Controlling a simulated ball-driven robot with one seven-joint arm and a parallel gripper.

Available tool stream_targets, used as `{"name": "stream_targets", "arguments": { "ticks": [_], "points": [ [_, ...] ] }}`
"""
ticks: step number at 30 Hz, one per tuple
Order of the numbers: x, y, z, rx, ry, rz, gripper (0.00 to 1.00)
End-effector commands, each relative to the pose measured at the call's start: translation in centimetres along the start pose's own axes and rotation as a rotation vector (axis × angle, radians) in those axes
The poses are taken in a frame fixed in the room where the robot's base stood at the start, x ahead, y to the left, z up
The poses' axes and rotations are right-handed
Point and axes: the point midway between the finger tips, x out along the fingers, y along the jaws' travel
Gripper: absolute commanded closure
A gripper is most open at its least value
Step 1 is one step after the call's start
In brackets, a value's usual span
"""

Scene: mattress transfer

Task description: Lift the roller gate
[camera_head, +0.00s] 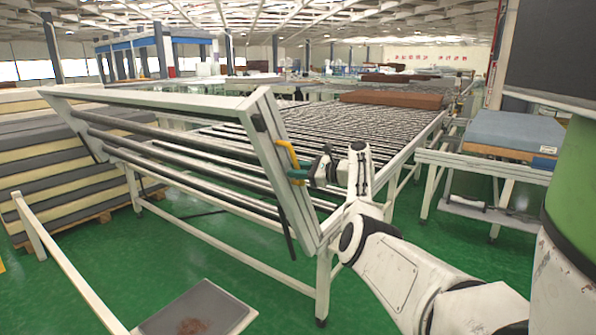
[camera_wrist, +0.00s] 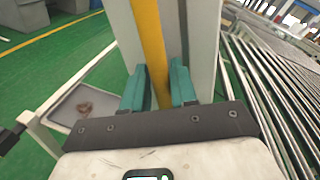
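The roller gate (camera_head: 185,99) is a white frame with several dark rollers at the near end of the roller conveyor (camera_head: 290,132). It stands tilted, its top bar leaning out toward me. A yellow handle (camera_head: 288,155) is on its right side post. My gripper (camera_head: 300,174) is at this handle, beside the post. In the wrist view, the teal fingers of my gripper (camera_wrist: 158,85) lie on both sides of the yellow handle (camera_wrist: 148,35), with no clear gap. The white post of the gate (camera_wrist: 203,45) is right behind them.
Stacked mattresses (camera_head: 60,150) on a pallet stand left of the gate. A low white frame with a grey panel (camera_head: 200,308) is in front on the green floor. A table with a blue mattress (camera_head: 515,130) is at the right. A brown mattress (camera_head: 392,98) lies far along the conveyor.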

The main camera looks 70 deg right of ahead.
Motion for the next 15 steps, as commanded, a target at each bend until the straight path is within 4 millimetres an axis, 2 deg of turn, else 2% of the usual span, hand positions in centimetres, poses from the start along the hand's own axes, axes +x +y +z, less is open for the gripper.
{"name": "stream_targets", "arguments": {
  "ticks": [1,5,15],
  "points": [
    [0.21,0.46,-0.36,0.005,0.002,0.008,0.70],
    [0.17,0.36,-0.28,0.004,0.001,0.006,0.59],
    [0.09,0.17,-0.08,0.002,-0.001,0.003,0.59]
  ]
}}
